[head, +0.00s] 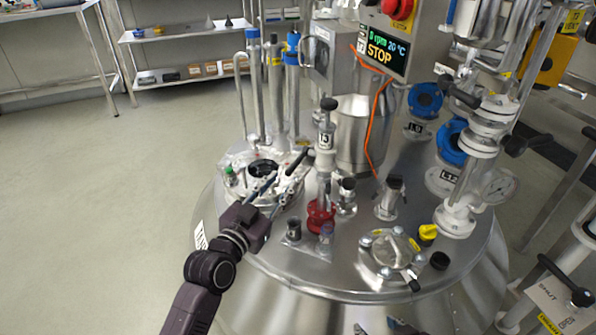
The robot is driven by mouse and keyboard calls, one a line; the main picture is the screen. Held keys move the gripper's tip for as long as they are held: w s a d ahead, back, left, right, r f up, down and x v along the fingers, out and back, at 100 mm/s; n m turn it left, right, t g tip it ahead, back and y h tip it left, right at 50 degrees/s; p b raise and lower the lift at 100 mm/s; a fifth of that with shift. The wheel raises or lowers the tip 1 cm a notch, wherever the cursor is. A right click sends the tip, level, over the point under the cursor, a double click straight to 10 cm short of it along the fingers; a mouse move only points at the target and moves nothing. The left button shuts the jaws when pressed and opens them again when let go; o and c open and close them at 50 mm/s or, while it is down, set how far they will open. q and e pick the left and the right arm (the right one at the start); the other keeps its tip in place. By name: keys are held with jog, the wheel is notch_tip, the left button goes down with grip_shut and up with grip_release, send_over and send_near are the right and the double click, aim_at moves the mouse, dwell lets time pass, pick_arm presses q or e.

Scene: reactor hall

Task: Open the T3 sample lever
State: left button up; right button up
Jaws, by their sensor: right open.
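A metal sample valve post with a white label that seems to read T3 (325,140) stands on the vessel lid, with a black knob on top and a red fitting (320,214) at its foot. A black lever handle (298,160) slants down to the left beside the label. My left gripper (286,177) is just below this handle with its fingers parted. The handle's lower end is near the fingertips; I cannot tell whether they touch. Two dark tips at the bottom edge appear to be my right gripper (382,326), mostly out of frame and parted.
The steel vessel lid (350,275) is crowded with ports, pipes and a clamped cover (392,250). A control box with a STOP display (384,52) and an orange cable stands behind. Blue-flanged valves and a gauge (498,187) are on the right. Open floor lies left.

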aim_at(293, 164)
pick_arm(q)
jog(key=shift+w+d+r, duration=0.15)
jog(key=shift+r, duration=0.2)
jog(key=shift+w+d+r, duration=0.1)
jog(key=shift+w, duration=0.1)
jog(key=b+x, duration=0.1)
jog(key=x, duration=0.5)
jog(key=shift+w+d+b, duration=0.1)
jog(key=shift+w+b, duration=0.1)
jog(key=shift+b, duration=0.2)
jog(key=shift+w+d, duration=0.15)
jog(key=shift+w, duration=0.1)
pick_arm(e)
jog(key=w+a+r+t+y, duration=0.1)
jog(key=w+a+r+t, duration=0.2)
jog(key=w+r+t, duration=0.2)
jog(key=shift+w+r+y, duration=0.3)
jog(key=shift+w+r, duration=0.8)
jog(key=shift+r, duration=0.95)
pick_arm(q)
grip_shut()
